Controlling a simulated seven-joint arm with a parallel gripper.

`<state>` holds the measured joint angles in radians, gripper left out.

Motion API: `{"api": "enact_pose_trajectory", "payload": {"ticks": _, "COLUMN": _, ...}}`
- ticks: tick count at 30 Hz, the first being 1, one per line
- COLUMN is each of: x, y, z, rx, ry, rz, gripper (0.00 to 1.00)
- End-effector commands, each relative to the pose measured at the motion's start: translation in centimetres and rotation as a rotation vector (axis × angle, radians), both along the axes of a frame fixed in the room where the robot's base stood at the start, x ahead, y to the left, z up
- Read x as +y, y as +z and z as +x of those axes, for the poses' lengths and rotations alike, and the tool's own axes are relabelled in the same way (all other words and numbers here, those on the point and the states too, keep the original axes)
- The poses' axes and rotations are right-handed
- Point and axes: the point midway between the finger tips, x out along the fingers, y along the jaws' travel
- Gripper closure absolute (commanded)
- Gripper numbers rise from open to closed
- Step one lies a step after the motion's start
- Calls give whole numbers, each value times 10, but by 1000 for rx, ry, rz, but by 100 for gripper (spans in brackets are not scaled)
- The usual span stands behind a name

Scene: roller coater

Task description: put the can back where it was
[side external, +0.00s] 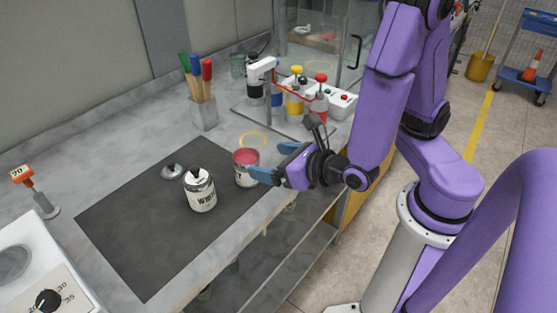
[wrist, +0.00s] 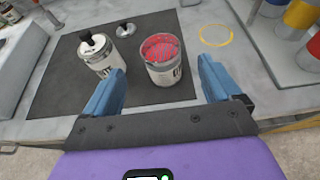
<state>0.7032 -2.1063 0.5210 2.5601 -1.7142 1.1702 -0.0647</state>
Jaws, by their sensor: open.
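An open can of red paint (side external: 246,176) stands upright on the dark mat (side external: 130,238), near its right corner. The wrist view also shows this can (wrist: 170,75), with its red inside visible. My gripper (side external: 267,161) is open and empty, with its blue fingers pointing at the open can. In the wrist view the can lies between and just ahead of the fingertips (wrist: 160,68); I cannot tell if they touch it. A white lidded can (side external: 201,194) stands to its left on the mat. A yellow ring (side external: 254,139) on the bench is empty.
A loose lid (side external: 172,171) lies on the mat behind the white can. A brush holder (side external: 203,112) stands at the back. The mat's front left is clear.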

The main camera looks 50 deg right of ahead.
Motion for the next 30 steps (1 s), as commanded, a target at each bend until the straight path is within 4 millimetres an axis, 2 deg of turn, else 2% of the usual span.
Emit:
{"api": "enact_pose_trajectory", "payload": {"ticks": 10, "x": -2, "y": 4, "z": -10, "rx": 3, "ry": -8, "rz": 4, "gripper": 9}}
{"api": "enact_pose_trajectory", "payload": {"ticks": 14, "x": -16, "y": 11, "z": -9, "rx": 18, "ry": -109, "rz": 58, "gripper": 9}}
{"api": "enact_pose_trajectory", "payload": {"ticks": 19, "x": -61, "y": 24, "z": -16, "rx": 86, "ry": -447, "rz": 245, "gripper": 9}}
{"api": "enact_pose_trajectory", "payload": {"ticks": 24, "x": -97, "y": 27, "z": -47, "rx": 207, "ry": -834, "rz": 489, "gripper": 9}}
{"api": "enact_pose_trajectory", "payload": {"ticks": 27, "x": -107, "y": 27, "z": -70, "rx": 295, "ry": -1050, "rz": 640, "gripper": 9}}
{"api": "enact_pose_trajectory", "payload": {"ticks": 30, "x": -106, "y": 29, "z": -95, "rx": 398, "ry": -1256, "rz": 797, "gripper": 9}}
